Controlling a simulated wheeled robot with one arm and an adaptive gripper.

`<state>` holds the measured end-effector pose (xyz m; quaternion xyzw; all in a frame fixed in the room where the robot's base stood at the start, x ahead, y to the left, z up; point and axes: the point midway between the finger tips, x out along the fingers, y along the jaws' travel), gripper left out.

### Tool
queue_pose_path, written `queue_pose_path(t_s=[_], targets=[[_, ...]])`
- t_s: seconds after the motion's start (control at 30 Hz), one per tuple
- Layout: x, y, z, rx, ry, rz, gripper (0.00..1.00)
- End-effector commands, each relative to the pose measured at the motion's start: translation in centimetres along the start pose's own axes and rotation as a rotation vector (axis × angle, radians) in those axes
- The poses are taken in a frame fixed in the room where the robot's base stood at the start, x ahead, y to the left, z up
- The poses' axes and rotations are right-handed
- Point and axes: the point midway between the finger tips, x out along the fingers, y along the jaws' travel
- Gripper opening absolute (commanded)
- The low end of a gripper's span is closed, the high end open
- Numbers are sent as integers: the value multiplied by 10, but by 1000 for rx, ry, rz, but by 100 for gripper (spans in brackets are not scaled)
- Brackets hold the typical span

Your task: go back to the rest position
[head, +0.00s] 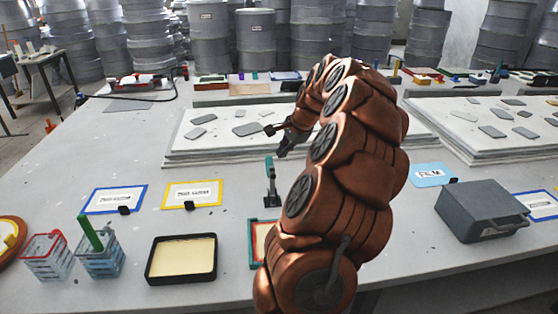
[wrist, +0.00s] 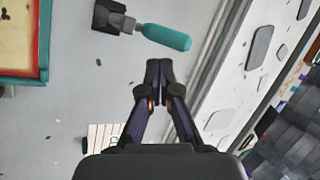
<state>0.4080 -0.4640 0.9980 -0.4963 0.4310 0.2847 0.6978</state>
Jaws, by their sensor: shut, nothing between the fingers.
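My gripper (head: 283,146) is above the grey table, near the front edge of the white mould board (head: 240,133) in the head view. In the wrist view my gripper (wrist: 159,70) has its two fingertips together with nothing between them. A tool with a teal handle (wrist: 167,37) and a dark base (wrist: 110,17) is just beyond the fingertips and apart from them.
A black tray with cream contents (head: 182,258), a teal-framed panel (wrist: 43,40), two wire baskets (head: 101,262) and framed cards stand along the front. A grey box (head: 482,210) and a blue FILM card (head: 428,175) are at the right. The table's left middle is fairly clear.

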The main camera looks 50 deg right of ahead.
Motion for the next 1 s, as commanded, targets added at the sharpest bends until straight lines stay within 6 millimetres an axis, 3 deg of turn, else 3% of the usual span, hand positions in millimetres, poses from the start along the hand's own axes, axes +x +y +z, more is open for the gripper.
queue_pose_path(t_s=[0.2, 0.4, 0.83, 0.93, 1.0], targets=[[-40, 2, 1, 0, -1, 0, 0], [-65, 3, 1, 0, -2, 1, 0], [-74, 2, 4, -6, -5, 4, 0], [-73, -1, 21, -52, -19, 15, 0], [-71, -4, 47, -123, -37, 31, 0]])
